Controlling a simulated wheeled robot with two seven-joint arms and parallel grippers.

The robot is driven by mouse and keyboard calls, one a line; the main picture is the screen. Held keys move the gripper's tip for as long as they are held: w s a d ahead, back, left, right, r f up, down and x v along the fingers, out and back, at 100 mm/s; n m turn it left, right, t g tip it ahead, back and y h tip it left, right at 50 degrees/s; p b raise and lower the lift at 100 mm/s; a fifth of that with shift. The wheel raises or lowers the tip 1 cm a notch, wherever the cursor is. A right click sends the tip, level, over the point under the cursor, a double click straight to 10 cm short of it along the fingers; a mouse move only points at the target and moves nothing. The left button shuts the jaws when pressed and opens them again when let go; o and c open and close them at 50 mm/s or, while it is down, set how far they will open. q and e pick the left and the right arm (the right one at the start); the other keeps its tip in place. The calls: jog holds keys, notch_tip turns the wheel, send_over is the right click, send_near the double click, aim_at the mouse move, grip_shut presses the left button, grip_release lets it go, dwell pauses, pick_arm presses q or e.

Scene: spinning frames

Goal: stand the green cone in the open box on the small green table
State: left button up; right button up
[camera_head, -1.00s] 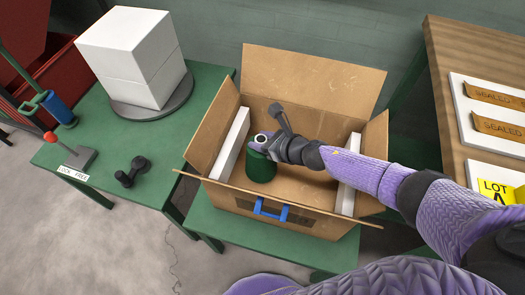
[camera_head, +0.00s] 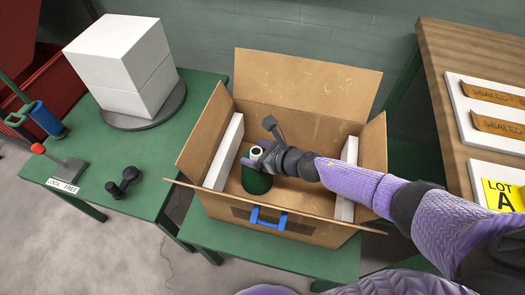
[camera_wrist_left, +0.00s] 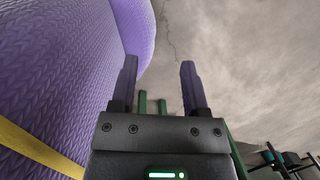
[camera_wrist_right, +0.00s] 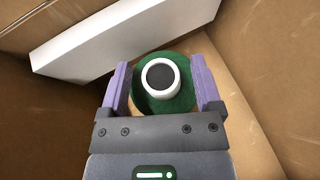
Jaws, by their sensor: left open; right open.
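The green cone (camera_head: 257,181), with a white, dark-centred top, stands inside the open cardboard box (camera_head: 305,90), towards its left side. The box sits on the small green table (camera_head: 270,262). My right gripper (camera_head: 262,158) reaches down into the box around the cone's upper part. In the right wrist view its open fingers (camera_wrist_right: 161,75) are on either side of the cone (camera_wrist_right: 168,104), with a gap by the white top. The cone's foot is partly hidden. My left gripper (camera_wrist_left: 157,75) is open and empty over the floor, outside the head view.
White foam strips (camera_head: 224,152) line the box's left and right sides. A wooden table (camera_head: 455,55) stands at right.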

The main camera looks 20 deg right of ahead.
pick_arm(q)
jog(key=shift+t, duration=0.4)
jog(key=r+p, duration=0.1)
jog(key=w+r+p, duration=0.2)
jog(key=r+p, duration=0.1)
pick_arm(e)
jog(key=v, duration=1.2)
pick_arm(q)
jog(key=shift+s, duration=0.1)
pick_arm(e)
jog(key=shift+r, duration=0.1)
